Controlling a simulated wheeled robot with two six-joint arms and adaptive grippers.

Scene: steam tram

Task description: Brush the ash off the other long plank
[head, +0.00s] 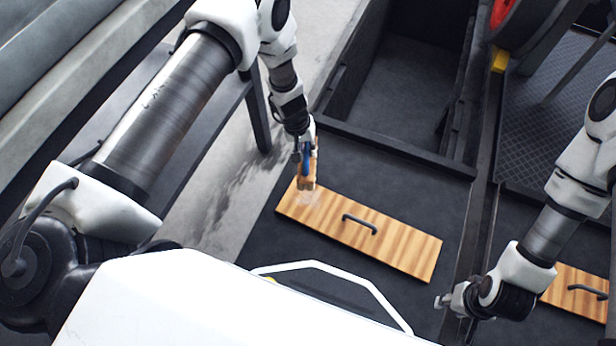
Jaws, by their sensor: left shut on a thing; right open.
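One long wooden plank (400,248) with a black handle lies on the dark floor in the middle. A pale grey ash patch (312,199) shows near its left end. My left gripper (305,158) is shut on a wooden brush (307,183), held upright over that end beside the ash. Whether the bristles touch the plank I cannot tell. A second plank (563,284) with a black handle lies at the lower right, partly hidden by my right arm and cut off by the picture edge. My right gripper (455,306) is open and empty, left of that second plank.
A dark open bin (400,85) with raised walls lies behind the middle plank. A dark ridge (478,230) runs between the two planks. A red wheel (503,12) and a yellow block (500,60) are at the top right. Dark floor is clear around the middle plank.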

